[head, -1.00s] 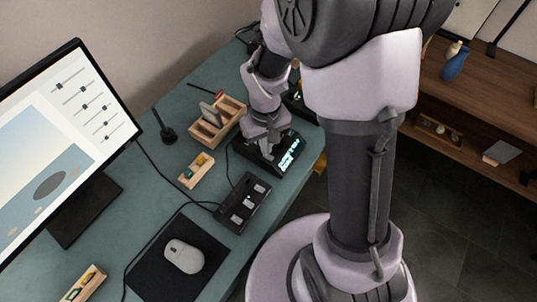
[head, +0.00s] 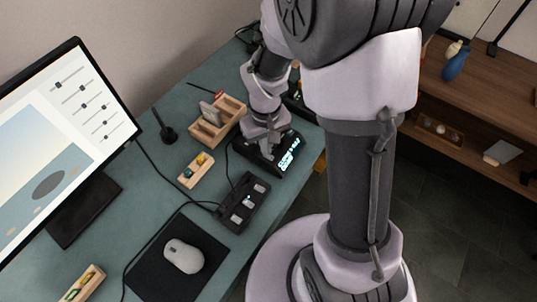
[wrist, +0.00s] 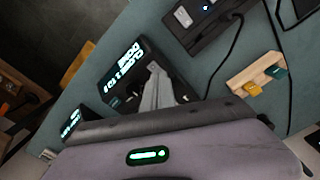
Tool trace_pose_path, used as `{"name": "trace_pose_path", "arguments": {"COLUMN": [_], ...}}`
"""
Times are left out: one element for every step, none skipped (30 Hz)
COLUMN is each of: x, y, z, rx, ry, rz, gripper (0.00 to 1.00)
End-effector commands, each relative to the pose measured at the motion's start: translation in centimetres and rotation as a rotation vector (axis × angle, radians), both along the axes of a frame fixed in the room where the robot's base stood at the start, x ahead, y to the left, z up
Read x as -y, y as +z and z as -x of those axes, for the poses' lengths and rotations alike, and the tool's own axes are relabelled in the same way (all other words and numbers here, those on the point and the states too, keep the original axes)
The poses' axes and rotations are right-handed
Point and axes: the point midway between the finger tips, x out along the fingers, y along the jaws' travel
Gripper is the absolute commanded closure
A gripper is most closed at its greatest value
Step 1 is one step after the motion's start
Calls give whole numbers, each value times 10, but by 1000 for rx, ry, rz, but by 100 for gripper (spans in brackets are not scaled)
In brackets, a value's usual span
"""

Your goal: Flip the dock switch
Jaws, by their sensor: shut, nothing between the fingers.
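A black box with a lit display (head: 288,155) stands on the teal desk under my gripper; the lit display also shows in the wrist view (wrist: 123,63). I cannot tell for sure which part is the dock switch. My gripper (head: 266,153) is shut and empty, pointing down at this box; its fingers show in the wrist view (wrist: 155,72) over the box's dark top. The fingers hide part of the top, and I cannot tell whether they touch it. A separate black panel with small pale switches or sliders (head: 243,203) lies nearer; it also shows in the wrist view (wrist: 196,22).
A wooden organiser (head: 215,122) and a small wooden tray (head: 196,169) stand left of the box. A mouse (head: 183,256) on a black mat, a monitor (head: 70,130) and cables occupy the desk. Another lit device (wrist: 70,122) shows at lower left in the wrist view.

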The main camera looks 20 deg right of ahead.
Motion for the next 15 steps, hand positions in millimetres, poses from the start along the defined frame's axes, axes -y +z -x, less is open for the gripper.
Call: {"name": "trace_pose_path", "arguments": {"x": [0,0,0,0,0,0,0,0,0,0,0,0,0,0,0], "y": [-1,-2,-2,-3,-3,-4,-4,-5,-6,-6,-6,-7,-7,-8,-8], "z": [0,0,0,0,0,0,0,0,0,0,0,0,0,0,0], "rx": [0,0,0,0,0,0,0,0,0,0,0,0,0,0,0], "ry": [0,0,0,0,0,0,0,0,0,0,0,0,0,0,0], "rz": [0,0,0,0,0,0,0,0,0,0,0,0,0,0,0], "gripper": [100,100,100,100,100,100,100,100,100,100,100,100,100,100,100]}}
